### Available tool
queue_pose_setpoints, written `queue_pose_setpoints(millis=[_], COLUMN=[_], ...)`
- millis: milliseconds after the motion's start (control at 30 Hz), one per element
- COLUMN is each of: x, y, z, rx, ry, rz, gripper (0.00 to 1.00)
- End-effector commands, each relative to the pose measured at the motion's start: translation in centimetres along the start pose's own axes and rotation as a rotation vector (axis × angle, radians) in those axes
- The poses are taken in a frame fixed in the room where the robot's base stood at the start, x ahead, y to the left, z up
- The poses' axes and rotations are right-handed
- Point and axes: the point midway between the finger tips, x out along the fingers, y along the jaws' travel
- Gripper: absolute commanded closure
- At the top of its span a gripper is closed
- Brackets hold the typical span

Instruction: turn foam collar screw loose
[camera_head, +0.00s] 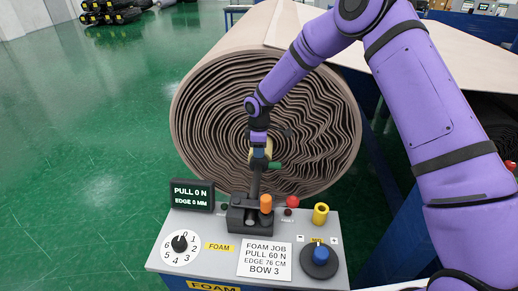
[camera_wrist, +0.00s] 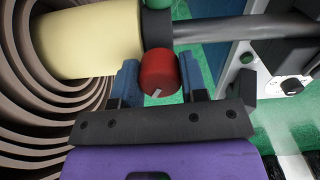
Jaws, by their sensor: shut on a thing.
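In the wrist view, a red screw knob (camera_wrist: 158,70) with a short white mark sits on a dark collar (camera_wrist: 156,25) at the end of a pale yellow foam cylinder (camera_wrist: 90,38). A dark bar (camera_wrist: 235,30) runs right from the collar. My gripper (camera_wrist: 158,82) has its two blue fingers on either side of the red knob, shut on it. In the head view, my gripper (camera_head: 259,147) is in front of the big roll's end, at the foam (camera_head: 268,150). The red knob is hidden there; a green part (camera_head: 275,165) shows beside it.
The large brown roll (camera_head: 200,75) stands close behind. The console (camera_head: 220,268) in front bears a display (camera_head: 192,195) reading PULL 0 N, EDGE 0 MM, a numbered dial (camera_head: 180,246), an orange knob (camera_head: 266,203), a blue knob (camera_head: 320,254) and a job card (camera_head: 264,259).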

Motion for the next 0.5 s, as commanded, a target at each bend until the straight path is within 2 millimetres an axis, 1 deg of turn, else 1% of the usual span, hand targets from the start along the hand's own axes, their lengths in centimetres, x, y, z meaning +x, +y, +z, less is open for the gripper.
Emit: queue_pose_setpoints(millis=[67,100,167,200,500], x=[-0.07,-0.07,-0.06,-0.05,-0.28], y=[0.07,0.07,0.06,0.05,0.04], z=[-0.01,-0.01,-0.01,-0.01,-0.01], rx=[0.001,0.001,0.001,0.001,0.001], ry=[0.001,0.001,0.001,0.001,0.001], rz=[0.002,0.002,0.002,0.001,0.001], gripper=[0.84,0.51,0.37,0.35,0.35])
